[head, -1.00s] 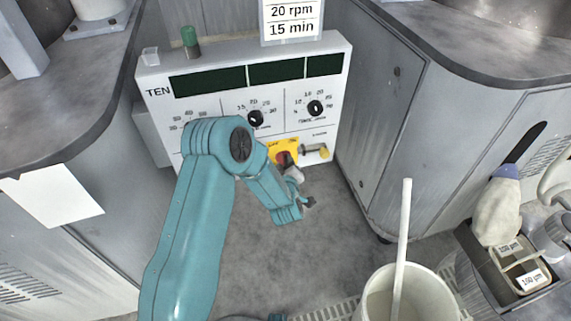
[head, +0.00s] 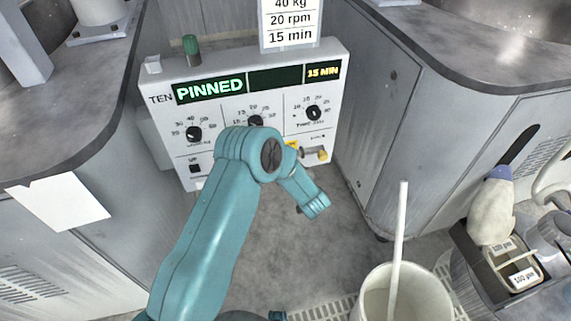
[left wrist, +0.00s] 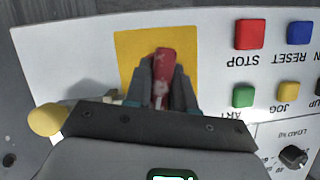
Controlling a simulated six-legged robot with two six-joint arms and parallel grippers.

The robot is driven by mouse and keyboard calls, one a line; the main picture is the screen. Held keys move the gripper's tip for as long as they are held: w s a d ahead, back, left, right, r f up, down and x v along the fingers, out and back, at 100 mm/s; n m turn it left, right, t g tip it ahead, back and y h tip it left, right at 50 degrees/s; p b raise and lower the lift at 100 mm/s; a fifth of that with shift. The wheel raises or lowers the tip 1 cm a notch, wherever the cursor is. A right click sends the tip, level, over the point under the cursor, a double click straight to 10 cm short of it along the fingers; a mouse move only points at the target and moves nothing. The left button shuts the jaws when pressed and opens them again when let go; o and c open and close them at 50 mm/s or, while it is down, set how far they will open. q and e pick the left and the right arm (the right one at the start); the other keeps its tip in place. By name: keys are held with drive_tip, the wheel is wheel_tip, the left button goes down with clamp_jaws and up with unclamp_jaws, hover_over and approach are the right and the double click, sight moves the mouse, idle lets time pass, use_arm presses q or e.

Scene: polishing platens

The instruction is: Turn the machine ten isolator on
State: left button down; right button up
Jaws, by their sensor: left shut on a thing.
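The machine ten panel (head: 245,135) stands upright, marked TEN, with its displays lit: PINNED at left and 15 MIN at right. Its isolator is a red handle (left wrist: 164,57) on a yellow plate (left wrist: 128,50). In the left wrist view my left gripper (left wrist: 162,78) is shut on the red handle, one finger on each side. The handle lies in line with the fingers. In the head view my left arm hides the handle and most of the plate; only a yellow edge (head: 291,143) shows. My right gripper is not in view.
A yellow-ended metal pin (head: 317,154) juts out beside the isolator. STOP (left wrist: 250,35), RESET (left wrist: 300,32) and JOG (left wrist: 288,92) buttons are near the gripper. A white bucket (head: 405,305) with a stick stands at front right. Grey cabinets flank the panel.

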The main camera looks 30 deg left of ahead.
use_arm(q)
drive_tip(key=shift+m+g+y, duration=0.5)
drive_tip(key=shift+m, duration=0.5)
drive_tip(key=shift+f+m+g+y, duration=0.1)
drive_tip(key=shift+m+g+y, duration=0.3)
drive_tip(key=shift+m+y, duration=0.5)
drive_tip(key=shift+m, duration=0.3)
drive_tip(key=c, duration=1)
unclamp_jaws()
drive_tip(key=shift+c, duration=0.2)
drive_tip(key=shift+d, duration=0.15)
drive_tip(key=p+v, duration=0.1)
drive_tip(key=v, duration=1.5)
drive_tip(key=shift+r+p, duration=0.3)
drive_tip(key=shift+p, duration=0.05)
